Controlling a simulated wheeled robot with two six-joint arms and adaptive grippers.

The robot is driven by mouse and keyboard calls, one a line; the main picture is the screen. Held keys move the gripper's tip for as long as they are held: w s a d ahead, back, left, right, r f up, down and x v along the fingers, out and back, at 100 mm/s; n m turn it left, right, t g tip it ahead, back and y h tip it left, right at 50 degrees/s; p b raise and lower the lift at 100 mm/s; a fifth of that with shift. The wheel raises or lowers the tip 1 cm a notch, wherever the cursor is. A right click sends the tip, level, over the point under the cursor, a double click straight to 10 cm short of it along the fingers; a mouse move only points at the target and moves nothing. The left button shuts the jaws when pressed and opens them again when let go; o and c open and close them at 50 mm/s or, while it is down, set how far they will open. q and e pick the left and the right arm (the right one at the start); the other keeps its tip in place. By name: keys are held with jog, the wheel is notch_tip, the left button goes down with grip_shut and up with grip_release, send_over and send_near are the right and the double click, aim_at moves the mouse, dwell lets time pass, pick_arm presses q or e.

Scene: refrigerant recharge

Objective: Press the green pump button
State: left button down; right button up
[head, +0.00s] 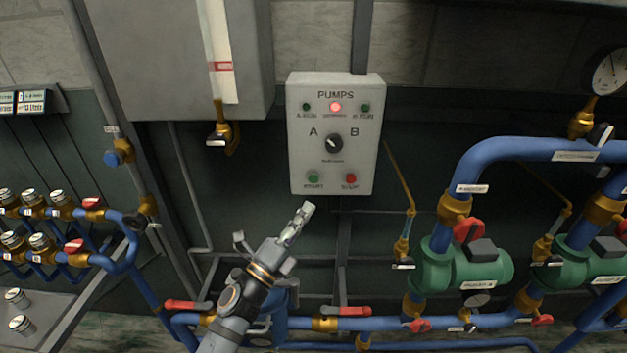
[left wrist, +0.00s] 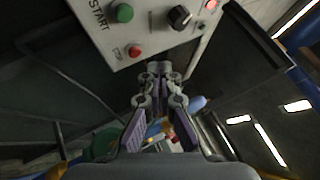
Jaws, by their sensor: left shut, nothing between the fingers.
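The green pump button (head: 313,179) is at the lower left of the white PUMPS box (head: 330,160), above the word START. It also shows in the left wrist view (left wrist: 122,13), at the top. The red stop button (head: 351,179) is to its right. My left gripper (head: 307,208) is shut and empty. In the head view its fingertips are just below the green button; in the left wrist view the tips (left wrist: 159,68) are below the box's edge, apart from the button. My right gripper is in neither view.
The box also has a black A/B selector knob (head: 333,143) and a lit red lamp (head: 335,107). Blue pipes (head: 380,323) with red valve handles run below. Green pumps (head: 462,268) stand at the right, and a tank with a level gauge hangs at upper left.

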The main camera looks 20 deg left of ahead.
pick_arm(q)
jog(key=shift+s+d+r+m+h, duration=0.1)
jog(key=shift+d+m+h, duration=0.3)
jog(key=shift+m, duration=0.1)
jog(key=shift+s+d+r+m+h, duration=0.1)
jog(key=shift+d+m+h, duration=0.15)
jog(key=shift+m+h, duration=0.2)
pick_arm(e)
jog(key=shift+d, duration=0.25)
pick_arm(q)
jog(key=shift+w, duration=0.1)
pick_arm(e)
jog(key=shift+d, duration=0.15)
pick_arm(q)
jog(key=b, duration=0.1)
send_near(314, 178)
jog(key=w+d+r, duration=0.4)
jog(key=shift+f, duration=0.2)
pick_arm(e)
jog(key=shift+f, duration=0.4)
